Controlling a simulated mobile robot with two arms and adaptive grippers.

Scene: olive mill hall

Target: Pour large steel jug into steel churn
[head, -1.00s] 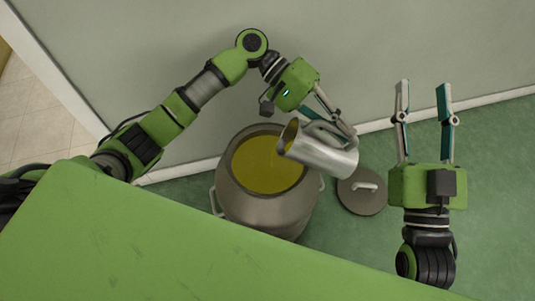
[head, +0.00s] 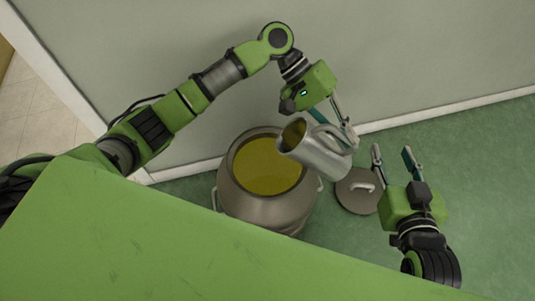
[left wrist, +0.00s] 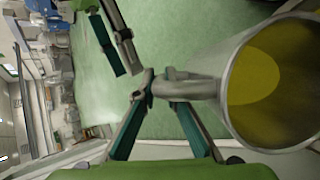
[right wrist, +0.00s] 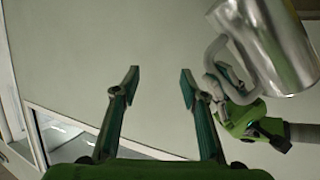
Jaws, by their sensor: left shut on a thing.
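The large steel jug (head: 318,153) is held tilted, its mouth facing left over the right side of the steel churn's opening. My left gripper (head: 345,138) is shut on its handle. The left wrist view shows yellow-green oil inside the jug (left wrist: 232,95). The steel churn (head: 262,208) stands upright on the floor, with yellow-green oil visible inside. I see no clear stream between them. My right gripper (head: 394,153) is open and empty, right of the jug. In the right wrist view, the jug (right wrist: 275,45) is at upper right, apart from the open fingers (right wrist: 160,75).
A round grey lid (head: 352,198) with a handle lies on the floor right of the churn. A pale wall (head: 420,60) runs behind the churn. Green floor at right (head: 490,190) is clear. My green body covers the lower left foreground.

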